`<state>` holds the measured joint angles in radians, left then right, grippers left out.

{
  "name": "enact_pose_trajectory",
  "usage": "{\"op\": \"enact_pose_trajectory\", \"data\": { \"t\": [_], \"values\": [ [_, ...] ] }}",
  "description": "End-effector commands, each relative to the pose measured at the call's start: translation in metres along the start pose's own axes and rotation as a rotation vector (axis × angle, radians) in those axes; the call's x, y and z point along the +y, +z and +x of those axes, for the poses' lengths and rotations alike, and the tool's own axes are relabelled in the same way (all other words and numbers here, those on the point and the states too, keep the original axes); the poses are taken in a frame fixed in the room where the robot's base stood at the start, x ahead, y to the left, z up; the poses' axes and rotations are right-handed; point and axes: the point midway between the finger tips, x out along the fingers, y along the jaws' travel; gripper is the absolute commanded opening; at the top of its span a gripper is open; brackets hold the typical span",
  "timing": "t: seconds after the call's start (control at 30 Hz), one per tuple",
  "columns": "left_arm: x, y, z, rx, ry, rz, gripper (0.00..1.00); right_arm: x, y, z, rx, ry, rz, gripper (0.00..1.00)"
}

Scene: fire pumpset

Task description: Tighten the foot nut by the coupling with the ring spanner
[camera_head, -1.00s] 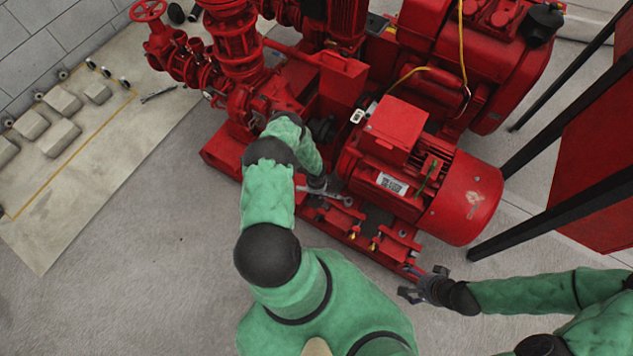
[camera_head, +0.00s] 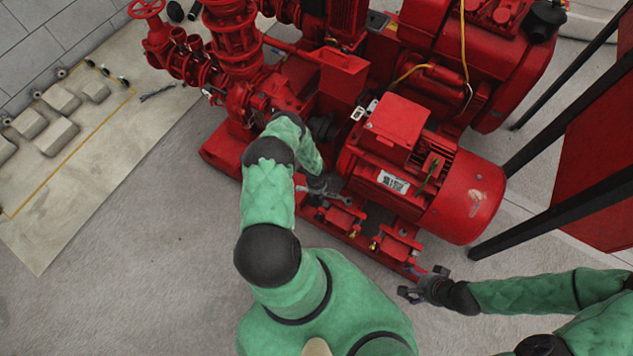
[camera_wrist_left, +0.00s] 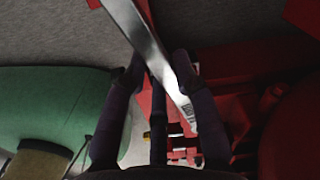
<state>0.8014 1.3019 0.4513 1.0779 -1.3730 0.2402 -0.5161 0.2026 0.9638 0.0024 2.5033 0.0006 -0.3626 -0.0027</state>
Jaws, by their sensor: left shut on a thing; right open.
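My left gripper (camera_head: 318,186) is low beside the motor's coupling end, shut on the ring spanner (camera_head: 337,198). In the left wrist view the spanner (camera_wrist_left: 150,52) is a bright steel bar running slantwise between the fingers (camera_wrist_left: 157,72). Its near end shows dark markings. The red motor (camera_head: 408,170) stands on red feet (camera_head: 345,216) along the base frame. The foot nut by the coupling is too small or hidden behind my gripper, so I cannot tell whether the ring sits around it. My right gripper (camera_head: 424,289) is open and empty near the frame's front corner.
Red pipework and a valve wheel (camera_head: 146,8) stand at the back left. A pale mat (camera_head: 75,165) on the left holds grey blocks and another tool (camera_head: 157,92). Dark posts (camera_head: 545,215) stand at the right. The grey floor in front is clear.

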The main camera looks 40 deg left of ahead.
Motion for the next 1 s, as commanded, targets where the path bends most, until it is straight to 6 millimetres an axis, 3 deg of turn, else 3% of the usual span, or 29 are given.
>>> {"op": "enact_pose_trajectory", "data": {
  "t": [0.5,1.0],
  "values": [
    [-0.0004,0.0001,0.0113,0.000,-0.001,0.000,0.00,0.0039,-0.0004,0.0109,0.000,0.000,0.000,0.76],
    [0.0012,-0.0001,0.0098,0.000,0.000,-0.007,0.00,0.0028,-0.0003,0.0079,0.000,0.000,0.000,0.76]
  ]
}}
